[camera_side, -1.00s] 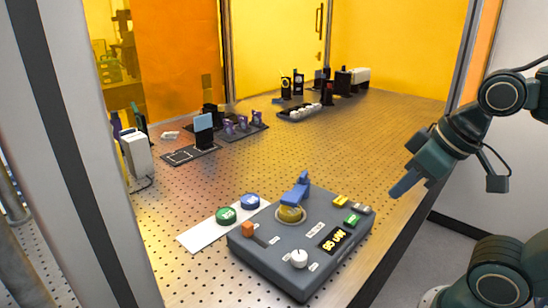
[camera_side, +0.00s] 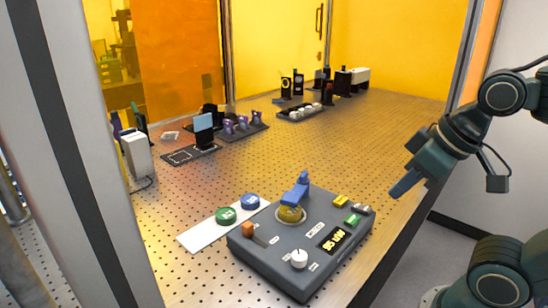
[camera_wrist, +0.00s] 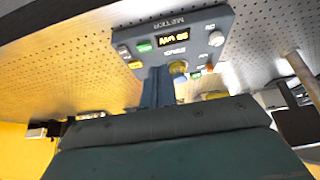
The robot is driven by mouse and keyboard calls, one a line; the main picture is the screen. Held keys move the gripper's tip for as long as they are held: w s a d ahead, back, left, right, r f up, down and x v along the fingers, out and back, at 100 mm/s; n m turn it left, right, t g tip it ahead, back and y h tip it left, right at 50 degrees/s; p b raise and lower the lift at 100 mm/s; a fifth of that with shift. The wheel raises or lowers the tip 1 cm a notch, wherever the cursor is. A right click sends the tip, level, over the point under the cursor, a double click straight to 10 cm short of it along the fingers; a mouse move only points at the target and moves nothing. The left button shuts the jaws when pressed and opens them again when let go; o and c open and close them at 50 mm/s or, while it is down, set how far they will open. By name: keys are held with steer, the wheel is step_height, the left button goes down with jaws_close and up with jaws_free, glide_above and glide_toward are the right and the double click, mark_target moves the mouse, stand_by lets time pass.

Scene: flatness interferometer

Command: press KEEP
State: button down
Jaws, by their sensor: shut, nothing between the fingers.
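The labels are too small to read, so I cannot tell which one is KEEP. My gripper (camera_side: 404,187) is shut and empty, in the air to the right of the console, touching nothing. In the wrist view its blue fingers (camera_wrist: 157,88) point at the console, where the green button (camera_wrist: 144,47) shows left of the display (camera_wrist: 173,40).
The console also has a blue lever (camera_side: 297,189) over a gold disc, an orange slider (camera_side: 248,230) and a white knob (camera_side: 299,258). A green puck (camera_side: 226,215) and a blue puck (camera_side: 250,201) sit on a white strip. Optics (camera_side: 238,125) stand farther back.

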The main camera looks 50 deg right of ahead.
stand_by(0.7)
steer(key=m+g+y, duration=0.3)
steer(key=m+y, duration=0.6)
steer(key=m, duration=0.4)
glide_above(356, 217)
steer(key=shift+f, duration=1)
steer(key=shift+f, duration=0.2)
steer(key=shift+f, duration=4.2)
